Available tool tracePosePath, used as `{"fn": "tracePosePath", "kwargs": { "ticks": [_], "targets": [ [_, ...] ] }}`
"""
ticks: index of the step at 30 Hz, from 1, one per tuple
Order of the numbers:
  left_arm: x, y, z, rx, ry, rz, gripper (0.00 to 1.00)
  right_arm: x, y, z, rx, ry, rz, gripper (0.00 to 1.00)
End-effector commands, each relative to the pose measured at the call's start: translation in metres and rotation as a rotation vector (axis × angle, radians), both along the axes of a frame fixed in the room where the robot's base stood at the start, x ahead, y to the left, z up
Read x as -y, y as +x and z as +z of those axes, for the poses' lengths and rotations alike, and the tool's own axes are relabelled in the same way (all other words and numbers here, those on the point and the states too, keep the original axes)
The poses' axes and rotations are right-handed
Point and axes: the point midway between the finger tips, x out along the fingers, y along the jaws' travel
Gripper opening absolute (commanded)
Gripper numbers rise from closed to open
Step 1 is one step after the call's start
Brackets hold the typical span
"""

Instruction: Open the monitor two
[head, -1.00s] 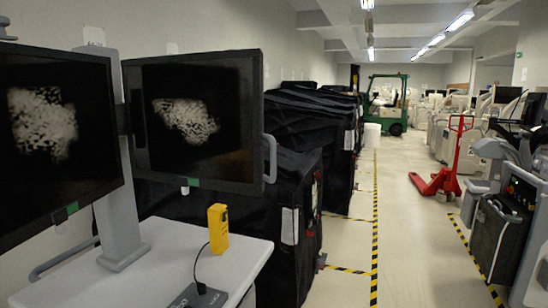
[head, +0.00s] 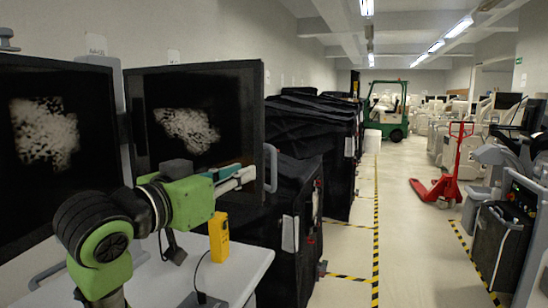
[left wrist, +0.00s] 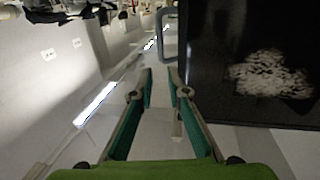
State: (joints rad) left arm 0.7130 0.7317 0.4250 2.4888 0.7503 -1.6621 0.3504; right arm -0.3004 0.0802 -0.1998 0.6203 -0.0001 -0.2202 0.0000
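Two dark monitors stand side by side on a grey post: the left monitor (head: 70,110) and the right monitor (head: 235,115). Both show a mottled white patch. A grey loop handle (head: 271,168) is on the right monitor's right edge; a grey handle (left wrist: 163,50) also shows beside a dark screen (left wrist: 240,60) in the left wrist view. My left gripper (head: 248,176) is in front of the right monitor's lower right corner, near the handle. In the left wrist view its teal fingers (left wrist: 160,78) are apart with nothing between them. My right gripper is out of view.
A yellow device (head: 218,238) stands on the white cart top (head: 245,262) below my left arm. Black covered carts (head: 290,205) stand just right of the monitors. Farther off are a red pallet jack (head: 443,188) and a green forklift (head: 390,105). The aisle floor (head: 400,245) is clear.

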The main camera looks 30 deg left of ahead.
Motion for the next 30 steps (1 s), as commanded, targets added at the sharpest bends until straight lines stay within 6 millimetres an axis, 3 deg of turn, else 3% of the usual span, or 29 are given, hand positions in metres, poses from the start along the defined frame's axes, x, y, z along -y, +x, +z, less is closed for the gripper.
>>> {"fn": "tracePosePath", "kwargs": {
  "ticks": [1,11,21,30],
  "targets": [
    [0.001,0.004,0.005,-0.003,-0.002,-0.004,0.15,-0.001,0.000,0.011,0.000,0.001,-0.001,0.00],
    [-0.002,0.023,0.004,-0.007,-0.002,0.003,0.15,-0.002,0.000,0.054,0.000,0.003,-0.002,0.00],
    [-0.006,0.098,0.001,-0.003,-0.003,0.003,0.15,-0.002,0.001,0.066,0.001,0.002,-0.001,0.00],
    [-0.007,0.130,0.000,-0.002,0.001,0.003,0.15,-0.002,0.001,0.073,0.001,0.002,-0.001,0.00]
  ]
}}
